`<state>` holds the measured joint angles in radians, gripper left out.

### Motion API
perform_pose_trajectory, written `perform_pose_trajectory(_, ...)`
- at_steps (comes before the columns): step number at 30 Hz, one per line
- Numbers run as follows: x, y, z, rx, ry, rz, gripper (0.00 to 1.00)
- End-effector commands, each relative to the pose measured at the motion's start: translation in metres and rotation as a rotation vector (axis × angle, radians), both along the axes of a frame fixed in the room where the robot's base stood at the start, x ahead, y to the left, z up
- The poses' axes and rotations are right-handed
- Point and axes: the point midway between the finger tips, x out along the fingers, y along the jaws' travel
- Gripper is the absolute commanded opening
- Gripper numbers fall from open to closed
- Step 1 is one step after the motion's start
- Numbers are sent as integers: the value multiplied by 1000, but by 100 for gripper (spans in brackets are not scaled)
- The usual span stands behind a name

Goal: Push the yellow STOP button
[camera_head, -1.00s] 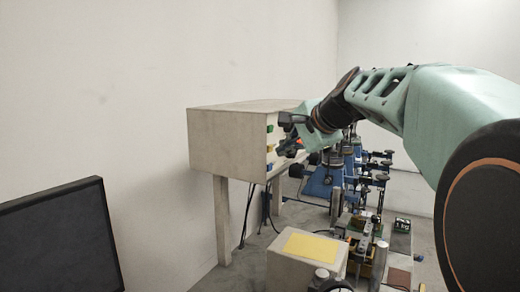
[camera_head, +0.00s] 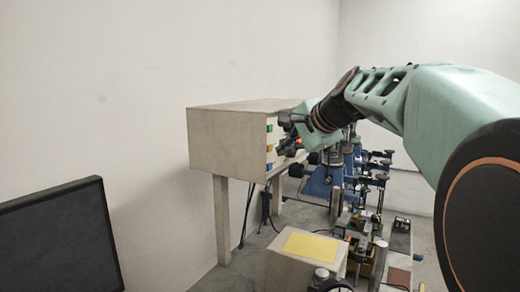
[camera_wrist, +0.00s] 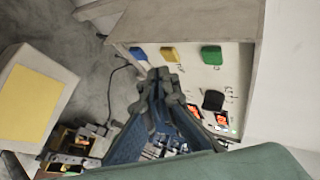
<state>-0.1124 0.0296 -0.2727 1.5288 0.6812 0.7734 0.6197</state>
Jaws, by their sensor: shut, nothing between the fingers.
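The yellow button (camera_wrist: 168,54) sits on the pale front panel of the control box, between a blue button (camera_wrist: 138,53) and a green button (camera_wrist: 211,55). It also shows in the head view (camera_head: 270,149), on the box's right-hand face, below green and above blue. My gripper (camera_wrist: 163,74) is shut and empty, its fingertips together. In the wrist view the tips lie just below the yellow button, pointing towards the panel; the button is not covered. In the head view my gripper is in front of the panel, to the right of the buttons. I cannot tell the exact gap.
The control box (camera_head: 228,145) stands on legs beside the wall. Its panel also carries a black knob (camera_wrist: 213,100) and red-lit displays (camera_wrist: 221,117). Blue machinery (camera_head: 320,182) stands behind and below my arm. A box with a yellow top (camera_head: 312,246) and a dark screen (camera_head: 62,240) are nearer.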

Motion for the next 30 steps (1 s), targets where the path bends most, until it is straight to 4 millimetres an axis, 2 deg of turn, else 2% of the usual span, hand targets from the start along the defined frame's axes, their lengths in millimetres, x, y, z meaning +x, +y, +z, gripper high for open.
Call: perform_pose_trajectory(30,7,10,0,0,0,0,0)
